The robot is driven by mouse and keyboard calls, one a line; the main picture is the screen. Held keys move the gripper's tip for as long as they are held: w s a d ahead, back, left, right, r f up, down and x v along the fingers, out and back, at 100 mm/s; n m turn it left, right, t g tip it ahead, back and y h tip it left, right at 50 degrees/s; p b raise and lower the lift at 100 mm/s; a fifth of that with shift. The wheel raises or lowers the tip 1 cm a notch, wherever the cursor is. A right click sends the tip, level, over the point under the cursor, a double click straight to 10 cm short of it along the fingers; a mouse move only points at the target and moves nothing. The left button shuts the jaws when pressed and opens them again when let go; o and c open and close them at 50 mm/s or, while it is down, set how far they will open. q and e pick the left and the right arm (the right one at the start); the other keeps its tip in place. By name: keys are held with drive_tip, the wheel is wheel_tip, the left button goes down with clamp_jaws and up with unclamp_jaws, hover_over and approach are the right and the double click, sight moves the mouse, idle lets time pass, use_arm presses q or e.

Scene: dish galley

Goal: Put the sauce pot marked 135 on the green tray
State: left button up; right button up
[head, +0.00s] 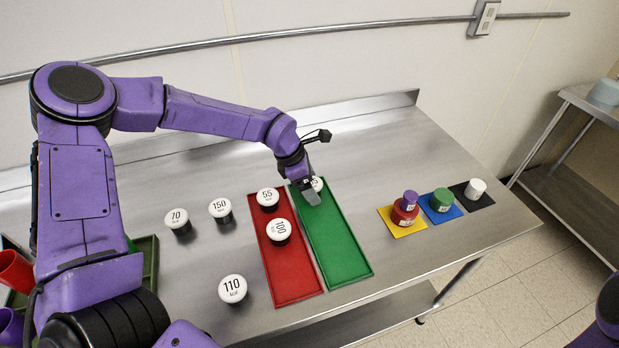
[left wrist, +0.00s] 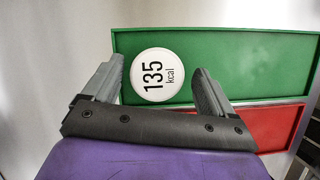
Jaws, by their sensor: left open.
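The sauce pot marked 135 (left wrist: 157,75) has a white lid with black print. It stands upright at the far end of the green tray (head: 345,253), which also fills the top of the left wrist view (left wrist: 250,60). In the head view the pot's lid (head: 317,184) is mostly hidden behind my gripper. My left gripper (head: 308,189) is open, with one finger on each side of the lid in the left wrist view. My right gripper is out of view.
The red tray (head: 291,285) beside the green one holds pots 55 (head: 267,197) and 100 (head: 279,230). Pots 70 (head: 177,219), 150 (head: 220,209) and 110 (head: 232,289) stand left on the steel counter. Coloured mats with small cylinders lie right. The green tray's near half is bare.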

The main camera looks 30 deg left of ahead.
use_arm(q)
drive_tip(key=b+v, duration=0.1)
drive_tip(key=v, duration=1)
drive_tip(key=shift+r, duration=0.25)
drive_tip(key=shift+a, duration=0.1)
